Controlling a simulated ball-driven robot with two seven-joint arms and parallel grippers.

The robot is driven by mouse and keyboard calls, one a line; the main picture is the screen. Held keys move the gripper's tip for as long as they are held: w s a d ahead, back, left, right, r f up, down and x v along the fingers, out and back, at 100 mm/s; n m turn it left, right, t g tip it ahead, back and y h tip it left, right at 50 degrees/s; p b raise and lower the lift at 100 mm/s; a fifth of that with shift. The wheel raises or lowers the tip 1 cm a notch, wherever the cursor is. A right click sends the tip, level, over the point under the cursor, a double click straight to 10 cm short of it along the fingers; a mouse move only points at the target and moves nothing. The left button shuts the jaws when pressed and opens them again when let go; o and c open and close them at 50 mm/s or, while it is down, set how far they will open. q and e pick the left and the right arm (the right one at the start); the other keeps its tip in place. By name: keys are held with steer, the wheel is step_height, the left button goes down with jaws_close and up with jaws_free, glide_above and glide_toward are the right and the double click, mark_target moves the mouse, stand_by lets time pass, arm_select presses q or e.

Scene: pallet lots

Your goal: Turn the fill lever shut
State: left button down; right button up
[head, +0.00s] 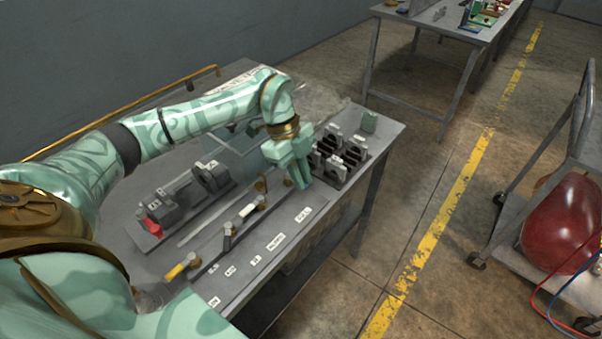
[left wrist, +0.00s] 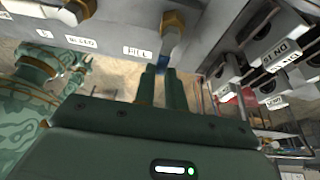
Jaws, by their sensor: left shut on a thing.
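My left gripper (head: 304,181) reaches down over the right part of the bench panel in the head view, above the FILL label (head: 304,214). In the left wrist view its fingers (left wrist: 164,82) are close together, shut on the blue-tipped end of the fill lever (left wrist: 169,45). The lever has a grey shaft and a brass nut at the top, and points down toward the fingers there. The FILL label (left wrist: 138,52) is just left of it. In the head view the gripper hides the lever. My right gripper does not show.
A yellow-handled lever (head: 176,271) and a white-handled lever (head: 247,211) sit along the same panel. Black-slotted blocks (head: 340,155) stand right of my gripper. A grey device with a red part (head: 153,229) lies at left. A cart with a red tank (head: 562,222) stands at right.

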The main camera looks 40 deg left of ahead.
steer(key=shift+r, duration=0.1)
